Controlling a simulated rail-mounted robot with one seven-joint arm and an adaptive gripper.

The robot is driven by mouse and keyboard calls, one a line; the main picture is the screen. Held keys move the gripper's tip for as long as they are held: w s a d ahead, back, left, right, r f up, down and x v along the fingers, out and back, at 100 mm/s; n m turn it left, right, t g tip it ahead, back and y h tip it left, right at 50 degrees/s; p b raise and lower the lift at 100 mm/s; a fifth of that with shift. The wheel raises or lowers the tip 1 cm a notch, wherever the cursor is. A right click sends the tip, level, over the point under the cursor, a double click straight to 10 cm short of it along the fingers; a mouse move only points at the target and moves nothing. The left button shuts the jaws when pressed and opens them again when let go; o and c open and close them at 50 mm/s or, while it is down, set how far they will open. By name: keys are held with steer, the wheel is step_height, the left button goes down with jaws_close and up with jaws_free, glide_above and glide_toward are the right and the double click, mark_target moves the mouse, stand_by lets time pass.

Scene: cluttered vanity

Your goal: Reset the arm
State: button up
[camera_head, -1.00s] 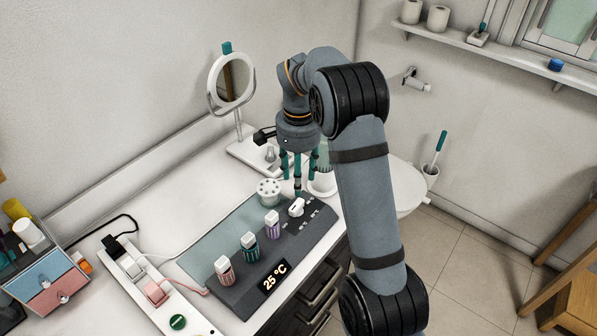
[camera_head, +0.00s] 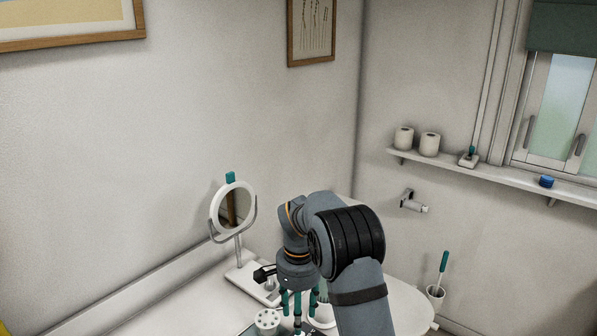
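My gripper (camera_head: 299,312) hangs from my grey and black arm at the bottom middle of the head view. It points down over the vanity top. Its teal fingers stand apart from each other, with nothing seen between them, so it looks open and empty. The lowest part of the view cuts off what lies under the fingertips.
A round mirror (camera_head: 233,209) on a stand is left of my gripper. A white holed holder (camera_head: 267,321) stands close to the fingers on the left. A wall shelf (camera_head: 490,176) carries two white rolls. A brush cup (camera_head: 435,295) is at right. Free room lies above the vanity.

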step_height(320, 180, down, 9)
steer(key=shift+r, duration=0.2)
steer(key=shift+r+p, duration=0.1)
steer(key=shift+p, duration=0.45)
steer(key=shift+n+p, duration=0.35)
steer(key=shift+n, duration=0.35)
steer(key=shift+f+b, duration=0.25)
steer(key=shift+b, duration=0.05)
